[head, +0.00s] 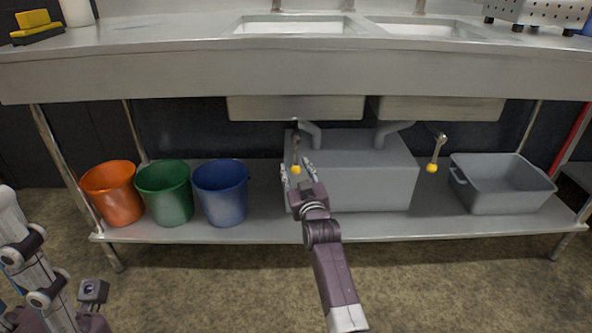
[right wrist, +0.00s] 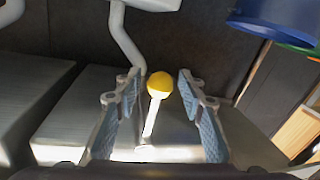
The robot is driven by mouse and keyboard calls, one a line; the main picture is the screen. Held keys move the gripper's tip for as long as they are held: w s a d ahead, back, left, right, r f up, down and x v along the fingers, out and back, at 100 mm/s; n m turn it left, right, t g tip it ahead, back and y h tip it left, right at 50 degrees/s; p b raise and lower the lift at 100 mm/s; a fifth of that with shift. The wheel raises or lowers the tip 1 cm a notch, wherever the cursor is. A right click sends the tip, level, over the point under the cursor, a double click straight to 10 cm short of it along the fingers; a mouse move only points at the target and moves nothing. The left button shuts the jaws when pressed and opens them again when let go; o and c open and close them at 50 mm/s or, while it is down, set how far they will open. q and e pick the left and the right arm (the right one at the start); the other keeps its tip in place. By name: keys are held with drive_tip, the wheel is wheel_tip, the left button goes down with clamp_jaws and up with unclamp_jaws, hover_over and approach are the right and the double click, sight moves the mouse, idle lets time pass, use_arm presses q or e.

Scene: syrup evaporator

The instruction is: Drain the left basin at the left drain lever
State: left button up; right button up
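The left basin (head: 295,108) hangs under the steel counter in the head view. Its left drain lever (head: 296,160) hangs down below it and ends in a yellow knob. My right gripper (head: 299,177) is at this lever, coming up from below. In the right wrist view the yellow knob (right wrist: 160,84) of the lever lies between the two open fingers (right wrist: 157,90), with a gap to each side. The right drain lever (head: 436,152), also with a yellow knob, hangs under the right basin (head: 437,108). My left gripper cannot be made out; only parts of my left arm show at lower left.
A grey grease box (head: 370,170) stands on the lower shelf (head: 270,229) behind the lever, with pipes running into it. Orange (head: 112,193), green (head: 165,192) and blue (head: 221,192) buckets stand left of it. A grey tub (head: 502,184) is at right.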

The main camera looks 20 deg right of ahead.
clamp_jaws()
